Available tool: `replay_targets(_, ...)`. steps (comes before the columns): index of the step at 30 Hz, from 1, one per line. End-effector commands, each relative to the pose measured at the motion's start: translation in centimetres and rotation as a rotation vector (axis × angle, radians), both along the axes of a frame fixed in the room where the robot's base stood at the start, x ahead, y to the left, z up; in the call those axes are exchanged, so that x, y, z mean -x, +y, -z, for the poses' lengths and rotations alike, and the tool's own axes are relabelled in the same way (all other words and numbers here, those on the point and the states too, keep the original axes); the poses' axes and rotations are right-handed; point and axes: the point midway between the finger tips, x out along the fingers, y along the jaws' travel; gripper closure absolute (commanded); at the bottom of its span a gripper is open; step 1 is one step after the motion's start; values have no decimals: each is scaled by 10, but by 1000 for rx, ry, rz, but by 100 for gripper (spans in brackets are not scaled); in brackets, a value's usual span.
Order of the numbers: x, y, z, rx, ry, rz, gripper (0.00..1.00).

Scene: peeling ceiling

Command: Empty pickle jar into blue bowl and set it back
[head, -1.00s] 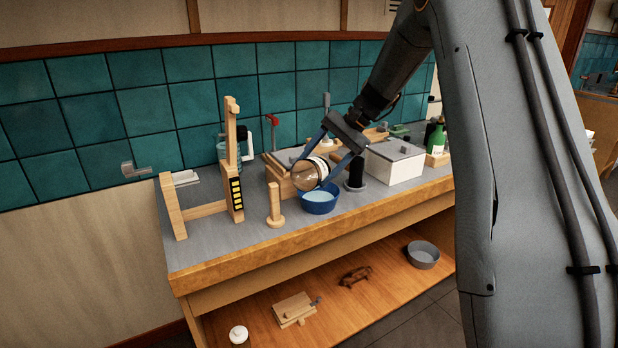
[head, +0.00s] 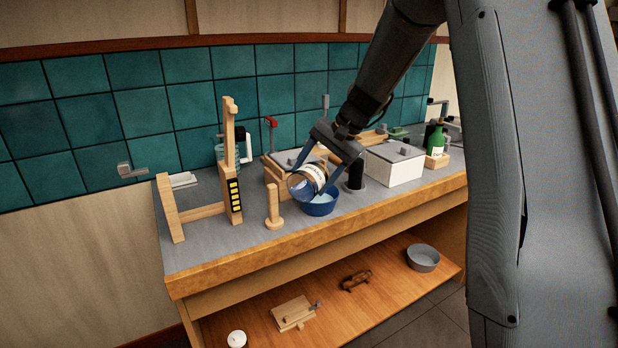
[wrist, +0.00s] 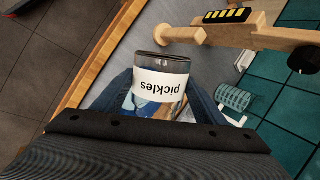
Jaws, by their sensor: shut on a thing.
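My gripper (head: 324,166) is shut on the pickle jar (head: 313,177), a clear jar with a white label. In the head view the jar is tilted, its open end facing down to the left, just above the blue bowl (head: 320,208). The bowl stands on the grey worktop and its inside looks light blue. In the wrist view the jar (wrist: 161,84) lies between the fingers, with its "pickles" label upside down. The bowl is partly hidden behind the jar, and I cannot tell what is left inside the jar.
A wooden peg (head: 273,207) stands close left of the bowl, and a wooden frame (head: 231,165) further left. A black cylinder (head: 354,174) and a white box (head: 394,163) stand to the right. Worktop (head: 205,250) at the front left is clear.

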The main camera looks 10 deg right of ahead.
Motion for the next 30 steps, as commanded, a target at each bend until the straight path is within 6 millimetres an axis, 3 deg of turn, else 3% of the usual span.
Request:
replay_targets(8, 0, 1, -1, 10, -13, 0, 88)
replay_targets(21, 13, 13, 0, 263, -293, -2, 88)
replay_targets(30, 14, 13, -2, 301, -336, 1, 88)
